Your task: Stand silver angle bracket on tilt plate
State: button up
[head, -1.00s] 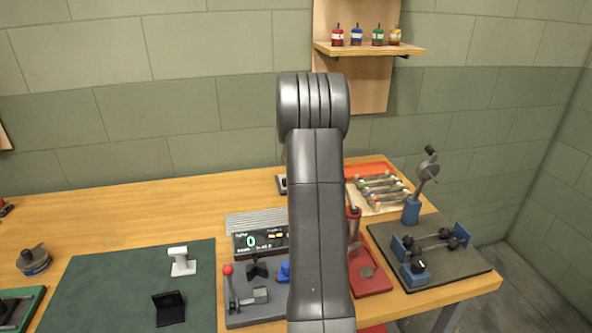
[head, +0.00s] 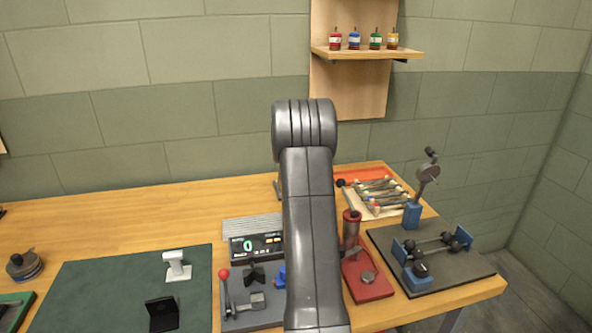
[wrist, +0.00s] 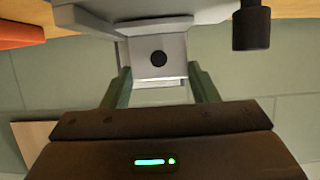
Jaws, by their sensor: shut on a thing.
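My gripper (wrist: 161,92) shows in the wrist view, its two greenish fingers on either side of a light silver-grey piece with a dark round hole, which looks like the silver angle bracket (wrist: 172,47). The gripper is shut on it. A wider grey body (wrist: 150,14) lies at the top edge, close to the bracket; it may be the tilt plate, and I cannot tell whether they touch. In the head view my arm hides the gripper, the bracket and whatever is behind it.
A white bracket (head: 176,268) and a black bracket (head: 162,315) stand on the green mat (head: 95,285). Right of it are a lever clamp (head: 228,292), a display (head: 257,246) and a red stand (head: 368,284). A dark fixture board (head: 455,270) is at the right. The back-left tabletop is clear.

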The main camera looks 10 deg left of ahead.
jog(key=shift+f, duration=0.2)
jog(key=o, duration=1.1)
jog(key=shift+r, duration=0.1)
jog(key=shift+r, duration=0.15)
jog(key=v, duration=1.2)
jog(key=shift+b, duration=0.4)
jog(key=shift+r, duration=0.1)
